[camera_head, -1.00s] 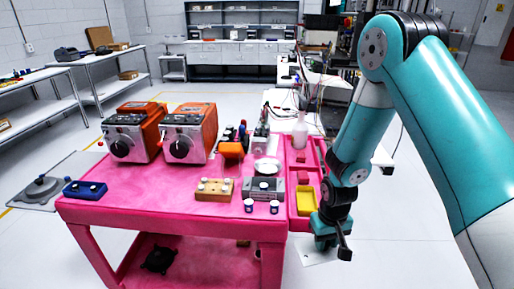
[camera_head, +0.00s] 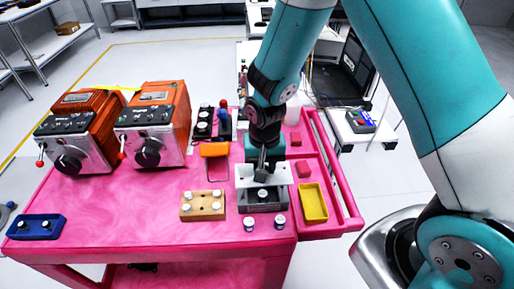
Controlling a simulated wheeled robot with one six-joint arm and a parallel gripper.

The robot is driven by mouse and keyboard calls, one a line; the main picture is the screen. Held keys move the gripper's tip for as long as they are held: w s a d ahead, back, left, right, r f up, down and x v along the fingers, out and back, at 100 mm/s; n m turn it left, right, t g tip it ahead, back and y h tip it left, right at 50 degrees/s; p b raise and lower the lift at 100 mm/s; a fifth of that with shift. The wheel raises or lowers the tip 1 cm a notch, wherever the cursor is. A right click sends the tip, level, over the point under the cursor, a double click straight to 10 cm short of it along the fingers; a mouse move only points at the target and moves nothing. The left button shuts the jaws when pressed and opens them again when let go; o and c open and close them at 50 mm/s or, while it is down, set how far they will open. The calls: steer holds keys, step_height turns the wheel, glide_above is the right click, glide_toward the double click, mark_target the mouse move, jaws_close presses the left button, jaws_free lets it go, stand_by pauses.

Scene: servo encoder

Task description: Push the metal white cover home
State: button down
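A white plate (camera_head: 280,174), which looks like the metal white cover, is at the grey metal block (camera_head: 263,207) on the pink cart. From this angle I cannot tell whether it rests fully on the block or sits raised or behind it. My gripper (camera_head: 261,170) points down at the middle of the white plate and hides part of it. The fingers are small and dark here, so I cannot tell whether they are open or shut, or whether they touch the plate.
A wooden block with white knobs (camera_head: 203,205) stands left of the grey block. Two small white-topped cups (camera_head: 249,223) stand in front of it. A yellow tray (camera_head: 314,202) lies to the right. Two orange machines (camera_head: 152,125) stand at the back left.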

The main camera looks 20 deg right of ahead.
steer(key=shift+a+f, duration=0.1)
steer(key=shift+f, duration=0.05)
steer(key=shift+f+b, duration=2.75)
steer(key=shift+f, duration=0.45)
steer(key=shift+f+b, duration=0.3)
steer(key=shift+f, duration=0.3)
steer(key=c, duration=0.8)
jaws_free()
steer(key=shift+c, duration=0.4)
steer(key=shift+r, duration=0.15)
steer(key=shift+r+p, duration=3.15)
steer(key=shift+r, duration=0.55)
steer(key=shift+f, duration=0.1)
